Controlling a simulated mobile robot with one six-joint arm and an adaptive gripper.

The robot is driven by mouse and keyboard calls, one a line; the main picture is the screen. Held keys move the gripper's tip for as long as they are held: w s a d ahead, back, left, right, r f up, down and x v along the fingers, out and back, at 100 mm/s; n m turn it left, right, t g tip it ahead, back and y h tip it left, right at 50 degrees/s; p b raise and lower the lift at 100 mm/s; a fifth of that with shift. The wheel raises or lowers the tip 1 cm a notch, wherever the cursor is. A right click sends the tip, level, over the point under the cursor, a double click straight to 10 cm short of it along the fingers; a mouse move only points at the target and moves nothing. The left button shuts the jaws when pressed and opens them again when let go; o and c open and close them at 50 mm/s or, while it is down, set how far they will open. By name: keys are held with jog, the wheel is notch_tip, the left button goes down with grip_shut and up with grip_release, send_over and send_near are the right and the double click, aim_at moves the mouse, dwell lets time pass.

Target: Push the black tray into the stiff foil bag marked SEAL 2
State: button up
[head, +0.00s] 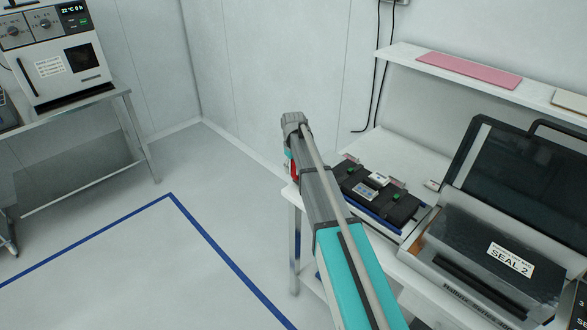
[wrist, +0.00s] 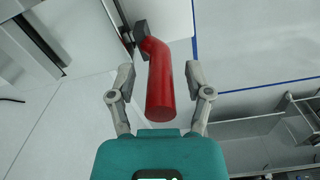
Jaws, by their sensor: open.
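The black tray (head: 403,207) lies on the bench in the head view, on something blue. It carries green dots, a white label and dark straps. The dark foil bag (head: 465,235) marked SEAL 2 lies to its right at the open sealing machine, apart from the tray. Whether its mouth is open, I cannot tell. My gripper (wrist: 160,75) is open in the wrist view, its fingers on either side of a red bent bar, with gaps visible. In the head view my arm mostly hides the gripper, left of the tray.
The red bar (wrist: 160,90) joins a dark bracket. The sealing machine (head: 415,262) has its dark lid (head: 520,165) raised. A shelf (head: 410,58) above the bench holds a pink sheet (head: 468,68). An oven-like device (head: 60,60) stands far left. The floor between is clear.

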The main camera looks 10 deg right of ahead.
grip_shut()
dwell(0.3)
